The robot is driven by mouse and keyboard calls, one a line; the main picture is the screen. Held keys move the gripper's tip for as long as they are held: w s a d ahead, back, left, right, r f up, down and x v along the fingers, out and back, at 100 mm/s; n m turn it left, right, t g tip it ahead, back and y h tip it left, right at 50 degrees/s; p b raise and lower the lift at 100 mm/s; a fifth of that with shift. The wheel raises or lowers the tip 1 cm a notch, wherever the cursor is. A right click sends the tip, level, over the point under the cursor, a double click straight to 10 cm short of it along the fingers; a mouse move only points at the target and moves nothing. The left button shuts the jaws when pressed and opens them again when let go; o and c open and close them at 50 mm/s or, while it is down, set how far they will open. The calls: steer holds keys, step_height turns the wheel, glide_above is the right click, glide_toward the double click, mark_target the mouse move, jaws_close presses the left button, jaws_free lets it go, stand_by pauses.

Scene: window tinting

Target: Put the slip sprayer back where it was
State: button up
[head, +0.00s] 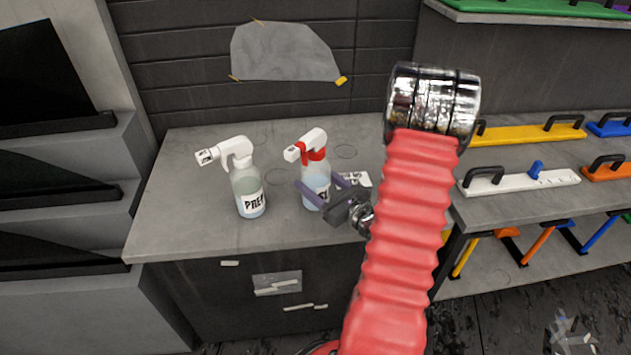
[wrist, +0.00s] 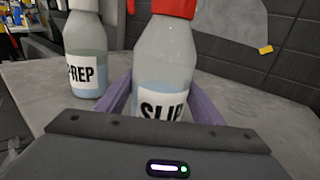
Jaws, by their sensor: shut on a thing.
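The slip sprayer (head: 316,178) is a clear bottle with pale blue liquid, a white trigger head and a red collar. It stands upright at the grey bench top, and I cannot tell whether its base touches it. My gripper (head: 322,191) is shut on it, one purple finger on each side of the lower body. In the wrist view the SLIP label (wrist: 163,105) faces me between the fingers, its lower part hidden by my gripper. The prep sprayer (head: 249,190), all white on top, stands to the left, apart from it.
The grey bench top (head: 180,215) has faint ring marks (head: 346,151) behind the slip sprayer. A small white label card (head: 357,179) lies right of it. Racks of coloured squeegees and handles (head: 520,180) stand at the right. Bench front left is clear.

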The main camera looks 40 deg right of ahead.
steer(key=o, duration=1.3)
steer(key=shift+f, duration=0.1)
steer(key=shift+o, duration=0.2)
steer(key=shift+s+a, duration=0.1)
steer(key=shift+s, duration=5.9)
